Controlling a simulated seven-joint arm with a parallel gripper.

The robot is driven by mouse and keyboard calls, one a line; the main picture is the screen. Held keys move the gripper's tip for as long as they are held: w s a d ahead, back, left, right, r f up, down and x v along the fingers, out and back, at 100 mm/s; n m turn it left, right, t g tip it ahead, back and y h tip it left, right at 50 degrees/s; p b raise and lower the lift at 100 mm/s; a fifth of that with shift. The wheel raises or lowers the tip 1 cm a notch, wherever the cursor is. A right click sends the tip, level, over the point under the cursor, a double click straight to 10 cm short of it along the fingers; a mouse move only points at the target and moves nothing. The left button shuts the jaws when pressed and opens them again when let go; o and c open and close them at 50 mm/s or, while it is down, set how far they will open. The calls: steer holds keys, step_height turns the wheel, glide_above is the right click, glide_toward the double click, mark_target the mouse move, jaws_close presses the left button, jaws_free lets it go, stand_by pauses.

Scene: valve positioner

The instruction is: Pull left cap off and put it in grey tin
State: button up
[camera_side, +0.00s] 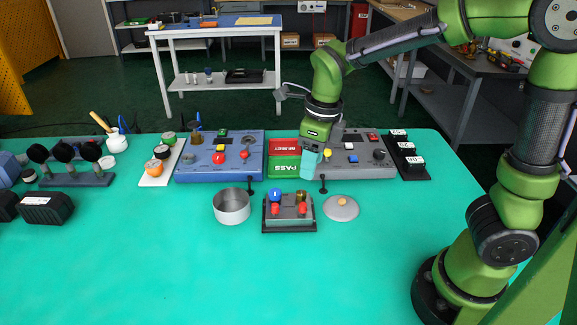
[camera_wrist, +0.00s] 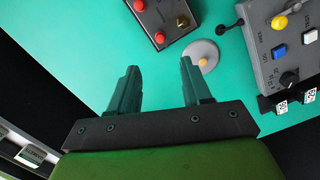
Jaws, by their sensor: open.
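The valve positioner (camera_side: 289,212) is a small grey box on a dark base at the table's middle. It carries a blue cap (camera_side: 275,194) at back left, a brass-coloured fitting (camera_side: 301,196) at back right and two red parts in front. The open grey tin (camera_side: 231,208) stands left of it and looks empty. My gripper (camera_side: 309,165) is open and empty, behind and above the positioner in the side view. In the wrist view my gripper (camera_wrist: 160,68) shows spread fingers over bare table. Part of the positioner (camera_wrist: 160,22) shows there; the blue cap and tin do not.
A round grey lid (camera_side: 341,208) with a knob lies right of the positioner. Control panels, a blue one (camera_side: 220,158) and a grey one (camera_side: 358,160), stand behind, with red and green plates (camera_side: 284,165) between. The front of the table is clear.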

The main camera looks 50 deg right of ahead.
mark_target(303, 203)
steer(key=f, duration=0.4)
steer(key=w+f, duration=0.1)
steer(key=f, duration=0.6)
steer(key=shift+w+a+f, duration=0.2)
steer(key=shift+a+f, duration=0.1)
steer(key=shift+f, duration=0.1)
jaws_close()
